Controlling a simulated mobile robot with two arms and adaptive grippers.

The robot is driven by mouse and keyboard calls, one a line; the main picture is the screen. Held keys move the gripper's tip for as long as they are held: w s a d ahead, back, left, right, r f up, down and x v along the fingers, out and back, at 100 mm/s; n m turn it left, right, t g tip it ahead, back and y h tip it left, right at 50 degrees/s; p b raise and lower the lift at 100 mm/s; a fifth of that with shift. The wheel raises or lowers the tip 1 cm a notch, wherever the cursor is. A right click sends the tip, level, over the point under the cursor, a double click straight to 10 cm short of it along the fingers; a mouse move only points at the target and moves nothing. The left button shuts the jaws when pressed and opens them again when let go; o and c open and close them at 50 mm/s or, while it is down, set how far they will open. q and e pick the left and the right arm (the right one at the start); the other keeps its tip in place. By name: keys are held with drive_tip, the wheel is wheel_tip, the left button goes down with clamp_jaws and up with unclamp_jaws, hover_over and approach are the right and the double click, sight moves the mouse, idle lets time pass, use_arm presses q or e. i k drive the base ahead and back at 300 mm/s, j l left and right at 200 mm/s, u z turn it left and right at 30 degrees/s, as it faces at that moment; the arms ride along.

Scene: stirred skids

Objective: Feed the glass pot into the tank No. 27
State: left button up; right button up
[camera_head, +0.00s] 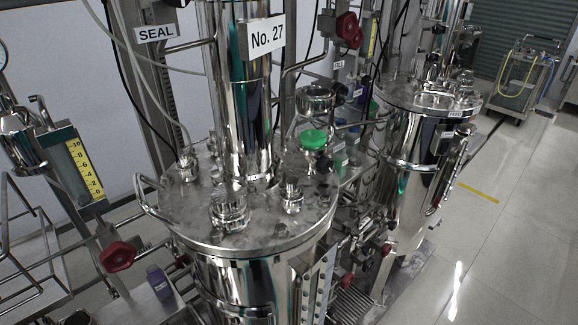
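The tank No. 27 (262,272) is a polished steel vessel with a flat round lid (185,215), side handles and several capped fittings. A tall steel column carrying the "No. 27" sign (267,37) rises from the lid. I cannot make out a glass pot with certainty. Neither of my grippers is in view.
A second steel tank (415,140) stands at the right behind. Red valve wheels (117,256) and a yellow-scaled level gauge (84,168) stand at the left. A wheeled cart (519,80) is at the back right. The tiled floor (510,230) at the right is clear.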

sight(324, 166)
drive_tip(key=l+u, duration=0.1)
drive_tip(key=u, duration=0.35)
drive_tip(key=i+l+u, duration=0.1)
drive_tip(key=u, duration=0.35)
drive_tip(key=l+u, duration=0.15)
drive_tip(key=u, duration=0.35)
drive_tip(key=l+u, duration=0.15)
drive_tip(key=u, duration=0.3)
drive_tip(key=k+l+u, duration=0.1)
drive_tip(key=l+u, duration=0.2)
drive_tip(key=l, duration=0.2)
drive_tip(key=k+l+u, duration=0.15)
drive_tip(key=l+u, duration=0.15)
drive_tip(key=l, duration=0.15)
drive_tip(key=k+l+u, duration=0.25)
drive_tip(key=l, duration=0.15)
drive_tip(key=k+l+u, duration=0.15)
drive_tip(key=l+u, duration=0.15)
drive_tip(key=l, duration=0.15)
drive_tip(key=k+l+u, duration=0.3)
drive_tip(key=i+l, duration=0.05)
